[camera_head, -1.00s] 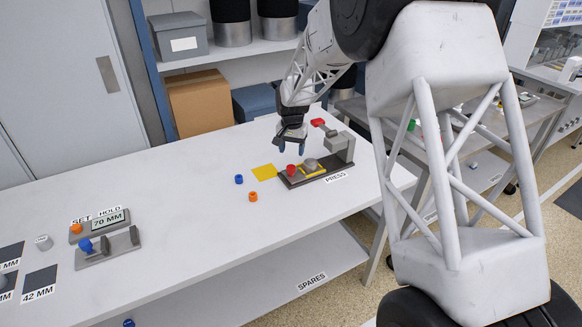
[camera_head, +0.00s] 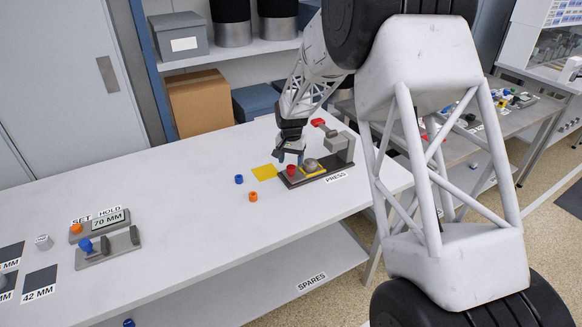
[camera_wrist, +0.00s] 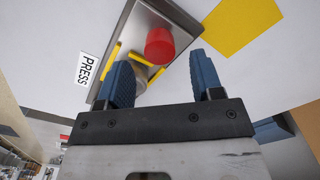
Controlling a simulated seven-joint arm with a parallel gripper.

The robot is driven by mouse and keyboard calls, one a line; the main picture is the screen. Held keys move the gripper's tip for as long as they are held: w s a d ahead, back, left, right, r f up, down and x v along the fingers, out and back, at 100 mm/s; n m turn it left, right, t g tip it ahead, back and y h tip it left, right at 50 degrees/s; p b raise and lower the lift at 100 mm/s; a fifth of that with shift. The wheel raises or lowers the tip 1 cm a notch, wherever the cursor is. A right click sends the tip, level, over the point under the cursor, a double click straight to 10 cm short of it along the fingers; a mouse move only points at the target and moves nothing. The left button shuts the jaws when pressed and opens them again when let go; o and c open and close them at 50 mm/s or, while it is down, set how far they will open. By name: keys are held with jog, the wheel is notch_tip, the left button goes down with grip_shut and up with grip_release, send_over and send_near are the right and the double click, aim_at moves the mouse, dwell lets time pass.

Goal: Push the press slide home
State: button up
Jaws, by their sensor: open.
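The press (camera_head: 340,160) stands near the right end of the white bench, with a dark base, a grey upright and a red-tipped lever (camera_head: 318,122). On its base lie a yellow-edged slide (camera_head: 317,173), a grey round piece (camera_head: 310,164) and a red knob (camera_head: 291,170) at the near left end. My gripper (camera_head: 290,159) is low over that left end, pointing down. In the wrist view my gripper (camera_wrist: 163,78) has its two blue fingers apart, with the red knob (camera_wrist: 159,46) showing just beyond the gap. Nothing is held. I cannot tell whether a finger touches the knob.
A yellow square (camera_head: 263,173) lies left of the press, with a blue ring (camera_head: 239,179) and an orange ring (camera_head: 253,196) nearby. A gauge unit (camera_head: 105,235) reading 70 MM stands at the left. The bench between is clear.

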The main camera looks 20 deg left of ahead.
aim_at(291, 167)
jog(key=shift+f, duration=1.7)
grip_shut()
jog(key=shift+w+d, duration=2.45)
jog(key=shift+w, duration=0.05)
grip_release()
jog(key=shift+r, duration=3.95)
